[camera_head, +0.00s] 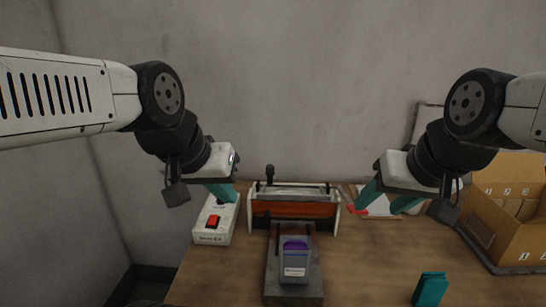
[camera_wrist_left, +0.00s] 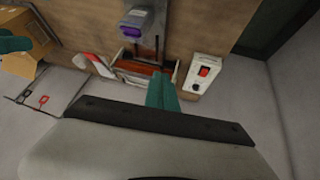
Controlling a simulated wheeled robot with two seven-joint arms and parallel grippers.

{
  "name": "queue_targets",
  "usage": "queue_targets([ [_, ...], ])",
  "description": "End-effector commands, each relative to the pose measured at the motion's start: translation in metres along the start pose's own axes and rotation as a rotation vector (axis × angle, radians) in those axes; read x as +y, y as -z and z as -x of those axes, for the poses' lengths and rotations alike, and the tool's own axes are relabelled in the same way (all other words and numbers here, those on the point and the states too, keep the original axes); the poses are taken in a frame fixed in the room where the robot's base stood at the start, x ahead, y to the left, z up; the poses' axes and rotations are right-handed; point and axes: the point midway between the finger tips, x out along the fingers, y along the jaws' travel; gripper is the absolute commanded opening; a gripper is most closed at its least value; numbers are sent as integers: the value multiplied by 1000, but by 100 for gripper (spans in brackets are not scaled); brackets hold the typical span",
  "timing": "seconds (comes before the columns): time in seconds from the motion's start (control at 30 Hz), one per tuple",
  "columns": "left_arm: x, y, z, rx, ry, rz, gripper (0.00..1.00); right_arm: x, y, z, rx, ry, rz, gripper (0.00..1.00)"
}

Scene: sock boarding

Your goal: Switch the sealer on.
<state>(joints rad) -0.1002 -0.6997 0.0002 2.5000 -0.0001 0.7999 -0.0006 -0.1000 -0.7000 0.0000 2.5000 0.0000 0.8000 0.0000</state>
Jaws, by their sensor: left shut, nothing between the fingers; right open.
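A white switch box (camera_head: 214,222) with a red rocker switch (camera_head: 212,222) stands at the left of the table. It also shows in the left wrist view (camera_wrist_left: 206,66), with its red switch (camera_wrist_left: 204,71). The sealer (camera_head: 293,209), a long unit with a red-brown front and a dark-knobbed lever, stands right of the box. My left gripper (camera_head: 225,196) is shut and empty, its teal fingers over the far end of the switch box in the head view. My right gripper (camera_head: 386,207) is open and empty, right of the sealer.
A grey stand (camera_head: 293,262) with a purple-topped packet (camera_head: 294,258) is in front of the sealer. A teal block (camera_head: 430,289) lies at the front right. A cardboard box (camera_head: 510,215) stands at the right edge. The table between stand and cardboard box is mostly clear.

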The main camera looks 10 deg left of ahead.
Motion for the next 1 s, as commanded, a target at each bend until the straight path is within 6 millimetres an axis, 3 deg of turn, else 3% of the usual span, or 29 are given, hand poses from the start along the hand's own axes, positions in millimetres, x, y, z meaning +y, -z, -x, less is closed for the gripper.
queue_targets([
  [0.17, -7, 13, -6, -24, 8, 10, 0, 0, 0, 0, 0, 0, 0, 53],
  [0.37, -32, 52, -29, -92, 39, 36, 0, 0, 0, 0, 0, 0, 0, 53],
  [0.7, -102, 110, -102, -234, 121, 78, 0, 0, 0, 0, 0, 0, 0, 53],
  [1.0, -158, 129, -164, -331, 189, 91, 0, 0, 0, 0, 0, 0, 0, 53],
])
